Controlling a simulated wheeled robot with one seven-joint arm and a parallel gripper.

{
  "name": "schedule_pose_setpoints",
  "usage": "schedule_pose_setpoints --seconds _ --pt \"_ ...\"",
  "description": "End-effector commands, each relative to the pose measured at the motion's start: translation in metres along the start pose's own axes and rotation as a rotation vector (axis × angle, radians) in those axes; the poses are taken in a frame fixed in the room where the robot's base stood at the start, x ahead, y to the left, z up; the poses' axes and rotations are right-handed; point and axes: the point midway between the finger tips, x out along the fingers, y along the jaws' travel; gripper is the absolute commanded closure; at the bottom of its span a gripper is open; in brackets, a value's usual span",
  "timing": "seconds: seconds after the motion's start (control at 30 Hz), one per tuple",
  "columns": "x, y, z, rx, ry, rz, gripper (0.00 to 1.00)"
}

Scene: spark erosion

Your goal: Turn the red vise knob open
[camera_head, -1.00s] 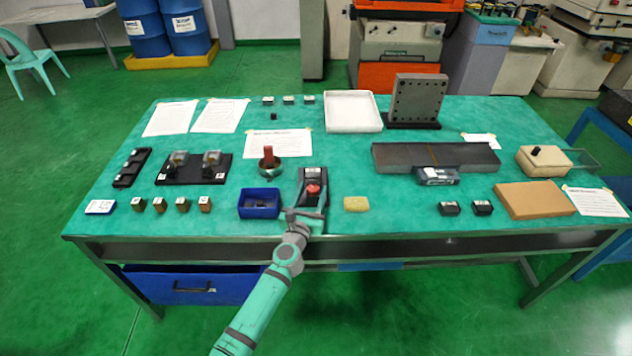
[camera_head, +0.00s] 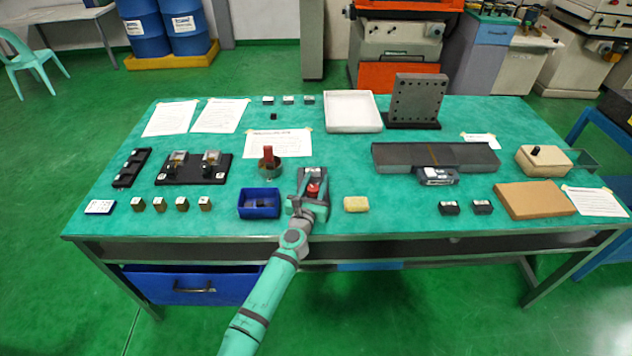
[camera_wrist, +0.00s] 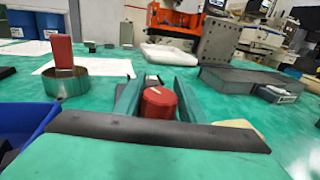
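The red vise knob (camera_head: 313,189) sits on a small dark vise (camera_head: 311,172) near the front middle of the table. In the wrist view the knob (camera_wrist: 159,103) is a red cylinder with a pale line on its top, standing between my two teal fingers. My gripper (camera_head: 314,187) reaches over the vise from the front edge. Its fingers stand apart, one on each side of the knob. In the wrist view my gripper (camera_wrist: 160,88) looks open, with the fingertips reaching past the knob. Contact with the knob is not clear. Most of the vise is hidden behind my gripper.
A blue bin (camera_head: 259,203) stands close left of the vise. A metal ring cup with a red piece (camera_head: 269,164) is behind left. A yellow sponge (camera_head: 356,204) lies close right. A long grey block (camera_head: 436,157) lies farther right. The table behind the vise is partly clear.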

Motion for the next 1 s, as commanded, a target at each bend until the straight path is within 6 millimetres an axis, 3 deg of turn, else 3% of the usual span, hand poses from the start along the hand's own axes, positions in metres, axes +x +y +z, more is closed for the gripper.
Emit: schedule_pose_setpoints --seconds 0.03,0.1,0.53,1.0 --pt "0.000 0.000 0.000 0.000 0.000 0.000 0.77" --pt "0.000 0.000 0.000 0.000 0.000 0.000 0.92" --pt "0.000 0.001 0.000 -0.002 -0.001 0.071 0.92" --pt "-0.004 0.014 -0.001 -0.001 0.001 0.457 0.92"
